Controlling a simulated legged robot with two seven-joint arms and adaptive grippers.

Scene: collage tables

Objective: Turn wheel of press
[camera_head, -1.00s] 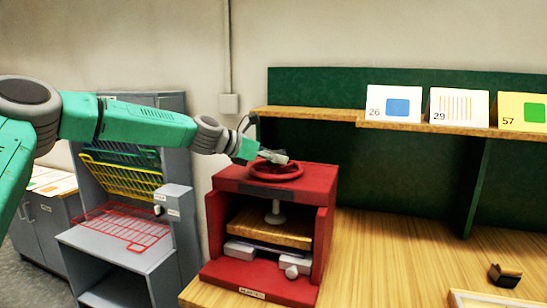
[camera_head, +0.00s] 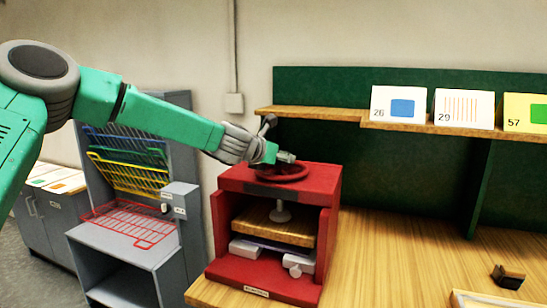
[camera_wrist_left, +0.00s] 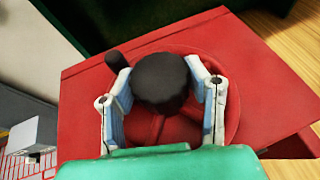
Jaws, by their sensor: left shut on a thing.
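The red press (camera_head: 228,186) stands on the wooden table, with its red wheel (camera_head: 283,174) lying flat on top. My left gripper (camera_head: 285,157) is at the wheel from above. In the left wrist view its two fingers (camera_wrist_left: 163,92) are on either side of a dark round knob (camera_wrist_left: 160,80) over the middle of the wheel (camera_wrist_left: 232,110), and are shut on it. The exact contact is partly hidden. Inside the press, a grey screw (camera_head: 280,211) stands over a wooden plate (camera_head: 272,227). My right gripper is not in view.
A grey drying rack (camera_head: 125,250) with coloured wire shelves stands left of the press. A shelf (camera_head: 305,113) with numbered cards (camera_head: 399,104) is behind. A small dark block (camera_head: 508,275) lies at right.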

